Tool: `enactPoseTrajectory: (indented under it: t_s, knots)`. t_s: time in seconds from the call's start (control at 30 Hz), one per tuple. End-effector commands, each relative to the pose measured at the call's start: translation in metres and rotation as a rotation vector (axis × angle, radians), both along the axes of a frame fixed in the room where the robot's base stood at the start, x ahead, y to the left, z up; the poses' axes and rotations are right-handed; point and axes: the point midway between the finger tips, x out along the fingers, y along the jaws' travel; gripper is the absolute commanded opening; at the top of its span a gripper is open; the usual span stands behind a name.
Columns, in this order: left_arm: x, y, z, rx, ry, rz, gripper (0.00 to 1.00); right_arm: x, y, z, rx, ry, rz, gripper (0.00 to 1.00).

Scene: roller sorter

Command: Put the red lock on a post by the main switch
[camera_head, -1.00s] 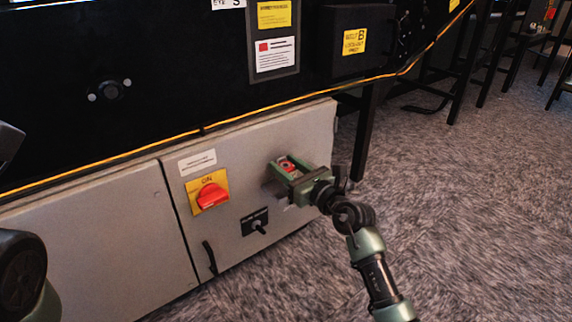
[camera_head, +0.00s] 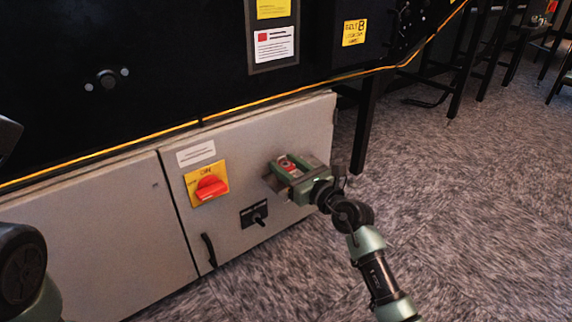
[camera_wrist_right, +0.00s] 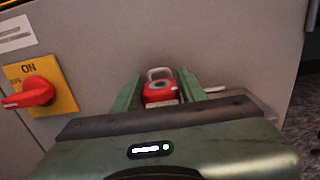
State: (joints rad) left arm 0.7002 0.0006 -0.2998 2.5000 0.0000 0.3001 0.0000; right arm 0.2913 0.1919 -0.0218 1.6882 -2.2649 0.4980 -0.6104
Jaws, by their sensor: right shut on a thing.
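The red lock (camera_wrist_right: 160,92) with its grey shackle pointing away is between the fingers of my right gripper (camera_wrist_right: 163,88), which is shut on it. In the head view the right gripper (camera_head: 283,172) holds the lock (camera_head: 288,165) in front of the grey cabinet door. The main switch (camera_head: 210,187), a red handle on a yellow plate marked ON, is left of the gripper; it also shows in the right wrist view (camera_wrist_right: 30,94). A small light post (camera_wrist_right: 215,90) shows just right of the fingers. Whether the shackle touches any post cannot be told. My left gripper is out of view.
The grey cabinet (camera_head: 100,235) has a black selector switch (camera_head: 256,217) and a black door handle (camera_head: 208,250) below the main switch. A black machine panel (camera_head: 160,60) with a yellow cable sits above. Carpet (camera_head: 470,220) is free at right.

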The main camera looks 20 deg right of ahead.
Motion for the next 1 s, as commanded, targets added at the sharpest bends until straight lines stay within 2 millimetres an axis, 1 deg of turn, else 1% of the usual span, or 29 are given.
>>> enactPoseTrajectory:
  t_s: [0.27,0.9,0.93,0.97,1.0]
  knots:
    - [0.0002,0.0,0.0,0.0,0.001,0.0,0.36,0.0001,-0.0002,0.0001,0.0,-0.001,0.0,0.0]
    - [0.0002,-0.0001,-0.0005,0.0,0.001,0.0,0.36,-0.0001,0.0,-0.0067,0.0,0.003,0.001,0.0]
    - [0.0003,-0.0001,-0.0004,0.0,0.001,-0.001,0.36,-0.0001,0.0,-0.0068,0.0,0.003,0.001,0.44]
    - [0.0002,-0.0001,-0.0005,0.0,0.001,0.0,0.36,-0.0001,0.0,-0.007,0.0,0.004,0.001,0.53]
    - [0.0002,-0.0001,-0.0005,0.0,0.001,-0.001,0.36,-0.0001,-0.0001,-0.007,0.0,0.003,0.001,0.64]
